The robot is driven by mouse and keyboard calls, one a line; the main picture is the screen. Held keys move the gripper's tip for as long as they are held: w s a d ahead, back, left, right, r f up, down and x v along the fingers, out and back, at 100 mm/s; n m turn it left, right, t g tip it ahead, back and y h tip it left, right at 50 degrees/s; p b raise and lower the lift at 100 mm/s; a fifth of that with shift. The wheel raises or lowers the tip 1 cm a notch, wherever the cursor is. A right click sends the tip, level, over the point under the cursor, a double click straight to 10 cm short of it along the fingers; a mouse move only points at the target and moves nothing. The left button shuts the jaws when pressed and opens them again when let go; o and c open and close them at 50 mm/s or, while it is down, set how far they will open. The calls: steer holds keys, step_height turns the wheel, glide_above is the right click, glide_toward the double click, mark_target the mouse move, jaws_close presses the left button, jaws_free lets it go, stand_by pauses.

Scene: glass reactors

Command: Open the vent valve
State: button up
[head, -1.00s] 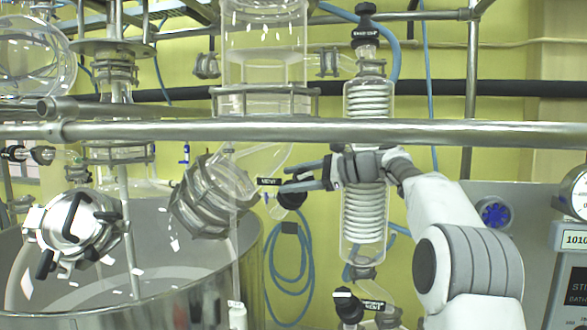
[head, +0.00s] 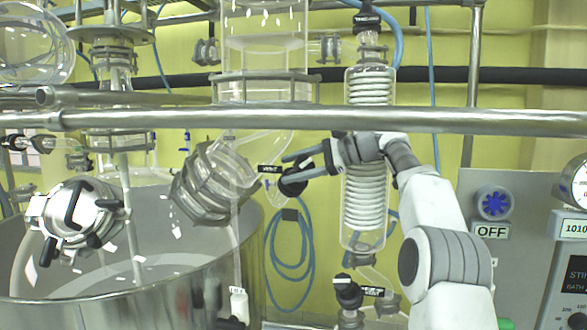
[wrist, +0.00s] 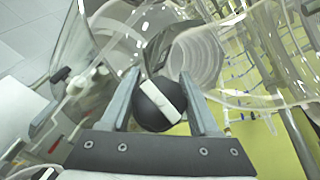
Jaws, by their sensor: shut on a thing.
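The vent valve has a round black knob (head: 292,184) beside a black label reading VENT (head: 270,169), at the middle of the head view. My gripper (head: 286,169) reaches it from the right, its fingers pointing left. In the wrist view the black knob (wrist: 152,108), with a white bar across its face, sits between the two fingers of my gripper (wrist: 158,84). The gripper is shut on the knob. The fingers and wrist hide part of the valve in the head view.
A metal rail (head: 440,127) crosses above my gripper. A glass coil condenser (head: 362,205) stands close to my wrist. Another black knob (head: 348,291) with a label is below. A large metal vessel (head: 180,275) is at lower left, and a control panel (head: 520,240) at right.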

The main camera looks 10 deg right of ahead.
steer(key=o, duration=1.4)
steer(key=shift+m+t, duration=0.3)
steer(key=shift+m, duration=0.1)
